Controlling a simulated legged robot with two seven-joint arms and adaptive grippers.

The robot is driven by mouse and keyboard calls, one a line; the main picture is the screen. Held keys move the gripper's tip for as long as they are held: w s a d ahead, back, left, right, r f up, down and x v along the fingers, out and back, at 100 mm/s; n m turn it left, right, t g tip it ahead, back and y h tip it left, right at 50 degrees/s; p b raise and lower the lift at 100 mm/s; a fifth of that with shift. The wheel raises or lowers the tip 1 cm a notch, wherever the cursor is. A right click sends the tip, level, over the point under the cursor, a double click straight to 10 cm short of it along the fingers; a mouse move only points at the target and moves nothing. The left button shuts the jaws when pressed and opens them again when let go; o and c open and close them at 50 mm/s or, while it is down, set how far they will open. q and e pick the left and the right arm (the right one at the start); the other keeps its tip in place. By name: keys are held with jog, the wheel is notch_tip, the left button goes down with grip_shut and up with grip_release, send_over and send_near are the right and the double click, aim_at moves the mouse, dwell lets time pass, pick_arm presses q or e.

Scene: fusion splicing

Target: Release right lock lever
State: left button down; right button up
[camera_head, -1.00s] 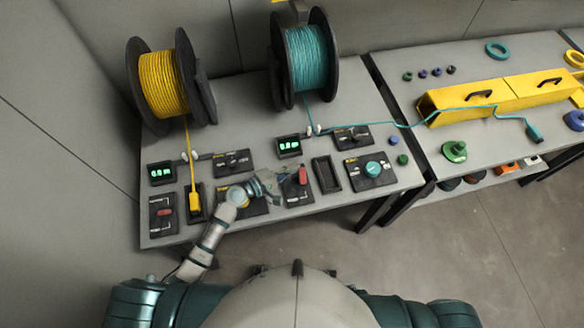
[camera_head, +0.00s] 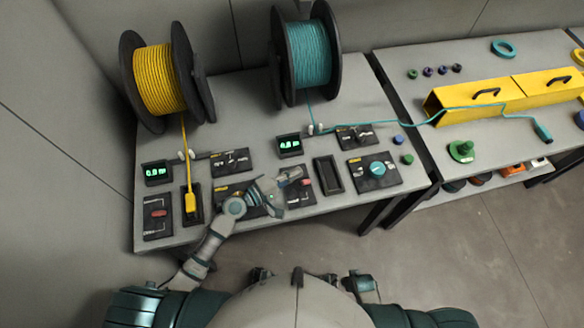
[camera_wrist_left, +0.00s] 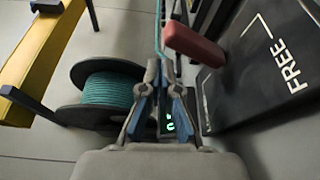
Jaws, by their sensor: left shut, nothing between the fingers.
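The right lock lever (camera_head: 307,182) is a small red handle on a black panel (camera_head: 300,200) at the front of the left table. The handle shows large in the left wrist view (camera_wrist_left: 193,45), above a dark panel (camera_wrist_left: 262,75) marked FREE. My left gripper (camera_head: 289,177) is shut and empty, right beside the handle on its left, and partly covers the panel. In the left wrist view its fingertips (camera_wrist_left: 158,72) are together, just left of and below the handle. I cannot tell whether they touch it. My right gripper is not seen.
A second red lever (camera_head: 159,213) sits at the far left. An empty black slot (camera_head: 328,176) and a teal dial (camera_head: 377,168) lie to the right. The yellow spool (camera_head: 160,80) and teal spool (camera_head: 310,55) stand behind. A teal cable (camera_head: 370,127) runs rightward.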

pick_arm(q)
jog(key=shift+a, duration=0.1)
jog(key=v, duration=1.2)
jog(key=shift+f, duration=0.1)
